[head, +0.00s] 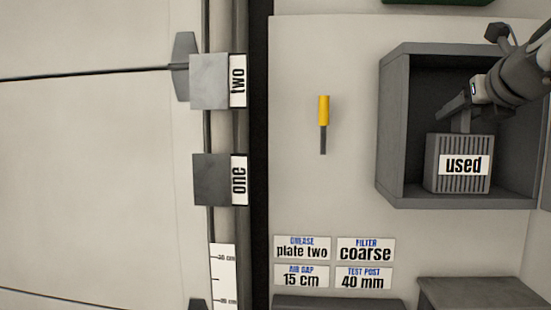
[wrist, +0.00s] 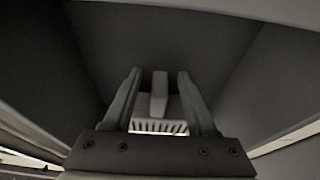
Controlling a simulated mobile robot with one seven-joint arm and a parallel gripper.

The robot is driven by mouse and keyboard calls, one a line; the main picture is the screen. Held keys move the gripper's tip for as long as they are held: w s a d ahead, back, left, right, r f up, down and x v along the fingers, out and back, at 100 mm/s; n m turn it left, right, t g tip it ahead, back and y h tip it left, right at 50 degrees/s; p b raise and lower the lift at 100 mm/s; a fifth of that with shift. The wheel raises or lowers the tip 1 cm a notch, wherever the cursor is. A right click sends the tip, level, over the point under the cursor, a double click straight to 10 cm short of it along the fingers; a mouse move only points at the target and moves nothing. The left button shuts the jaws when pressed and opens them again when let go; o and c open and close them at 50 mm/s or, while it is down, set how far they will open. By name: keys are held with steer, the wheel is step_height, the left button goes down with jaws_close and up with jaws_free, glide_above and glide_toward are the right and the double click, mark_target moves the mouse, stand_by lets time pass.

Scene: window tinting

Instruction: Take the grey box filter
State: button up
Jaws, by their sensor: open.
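The grey box filter (head: 460,181) has vertical slots and a white label reading "used". It stands upright on the floor of an open grey cubby (head: 390,130) in the head view. A narrow upright tab rises from its top. My gripper (head: 460,112) is inside the cubby just above the filter. In the wrist view, the open fingers of my gripper (wrist: 160,78) stand on either side of the tab, with gaps visible on both sides. The slotted filter (wrist: 158,127) shows beyond and below the tab, partly hidden by my gripper's base.
The cubby's walls surround my gripper closely. A yellow-handled tool (head: 323,112) hangs on the wall to the left. Labels including "FILTER coarse" (head: 365,249) are below. Plates marked "two" (head: 209,81) and "one" (head: 211,180) are at left. A grey block (head: 480,292) is below the cubby.

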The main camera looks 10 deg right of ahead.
steer(key=shift+s, duration=0.15)
steer(key=shift+c, duration=0.4)
jaws_close()
stand_by(0.9)
